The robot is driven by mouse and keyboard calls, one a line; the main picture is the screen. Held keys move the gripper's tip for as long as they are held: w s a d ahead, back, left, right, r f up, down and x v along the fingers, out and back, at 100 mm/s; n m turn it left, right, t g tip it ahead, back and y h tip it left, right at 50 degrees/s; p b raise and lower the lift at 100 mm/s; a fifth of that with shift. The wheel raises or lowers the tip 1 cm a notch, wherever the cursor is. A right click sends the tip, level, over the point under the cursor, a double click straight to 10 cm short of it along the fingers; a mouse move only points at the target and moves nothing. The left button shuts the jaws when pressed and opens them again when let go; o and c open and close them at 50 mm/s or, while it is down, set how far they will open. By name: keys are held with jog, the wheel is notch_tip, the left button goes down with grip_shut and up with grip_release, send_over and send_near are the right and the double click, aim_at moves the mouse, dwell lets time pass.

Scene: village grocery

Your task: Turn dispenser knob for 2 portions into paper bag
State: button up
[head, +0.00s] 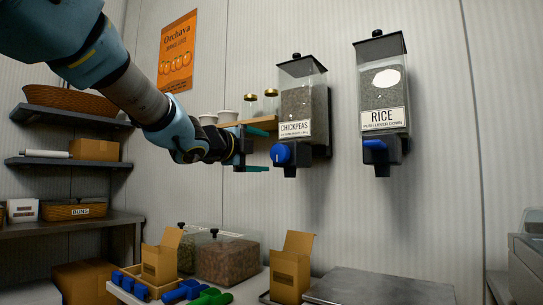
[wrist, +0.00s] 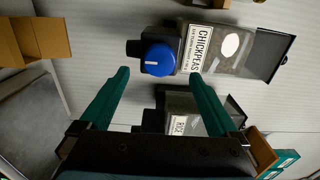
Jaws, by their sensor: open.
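The chickpeas dispenser (head: 304,100) hangs on the wall with a round blue knob (head: 281,154) low on its front. In the wrist view the knob (wrist: 159,60) bears a pale line pointing left, toward the outlet end. My gripper (head: 267,151) is open and empty. Its teal fingers point at the knob from the left in the head view. In the wrist view the knob appears just beyond and between the fingertips (wrist: 160,74), with no visible contact. An open brown paper bag (head: 289,279) stands below the dispenser; its inside cannot be seen.
A rice dispenser (head: 382,95) with a blue lever (head: 375,145) hangs to the right. A small wooden shelf (head: 227,124) with jars is behind my gripper. Another open paper bag (head: 158,264), clear bins (head: 228,262) and coloured scoops (head: 211,298) stand lower left. A metal surface (head: 380,288) lies lower right.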

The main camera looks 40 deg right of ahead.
jog(key=v, duration=0.3)
jog(key=shift+a, duration=0.2)
dwell(0.8)
